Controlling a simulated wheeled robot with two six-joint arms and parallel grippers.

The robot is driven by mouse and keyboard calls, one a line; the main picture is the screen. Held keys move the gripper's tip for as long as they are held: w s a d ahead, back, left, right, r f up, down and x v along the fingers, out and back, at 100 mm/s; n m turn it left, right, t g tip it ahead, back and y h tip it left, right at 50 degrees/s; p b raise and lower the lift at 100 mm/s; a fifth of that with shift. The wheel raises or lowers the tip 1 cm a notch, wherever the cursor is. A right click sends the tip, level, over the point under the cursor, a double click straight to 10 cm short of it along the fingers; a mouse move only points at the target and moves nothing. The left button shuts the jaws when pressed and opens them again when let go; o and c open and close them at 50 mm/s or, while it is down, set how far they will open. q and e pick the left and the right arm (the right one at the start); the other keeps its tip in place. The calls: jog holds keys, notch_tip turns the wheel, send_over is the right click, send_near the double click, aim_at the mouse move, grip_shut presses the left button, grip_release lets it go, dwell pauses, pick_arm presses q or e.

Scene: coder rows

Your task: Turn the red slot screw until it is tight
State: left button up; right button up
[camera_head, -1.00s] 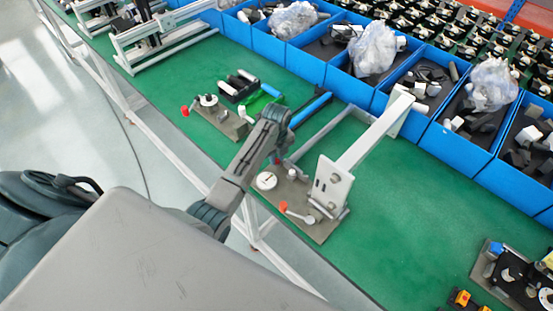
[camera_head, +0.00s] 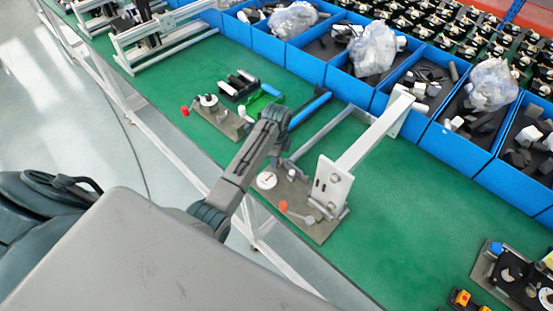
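A metal fixture plate (camera_head: 318,232) with a white upright bracket (camera_head: 331,186) lies near the front edge of the green table. On it are a round white dial (camera_head: 267,180) and a red-ended lever (camera_head: 283,206). Another red knob (camera_head: 185,111) shows at the end of a second plate farther left. I cannot make out a screw slot on either red part. My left arm reaches in from the lower left, and its gripper (camera_head: 278,160) hangs beside the fixture, close to the dial. Its fingertips are small and partly hidden by the arm, so their opening and any contact are unclear. My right gripper is out of view.
Blue bins (camera_head: 352,82) with parts and plastic bags line the back. A long bar (camera_head: 372,132) runs from the bracket toward the bins. Another dark device (camera_head: 515,275) stands at the lower right. The green table (camera_head: 420,200) right of the fixture is clear.

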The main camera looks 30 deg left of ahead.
pick_arm(q)
jog(key=n, duration=1.2)
jog(key=shift+n, duration=0.4)
jog(key=shift+c, duration=0.2)
grip_shut()
jog(key=shift+o, duration=0.2)
grip_release()
jog(key=shift+r, duration=2.5)
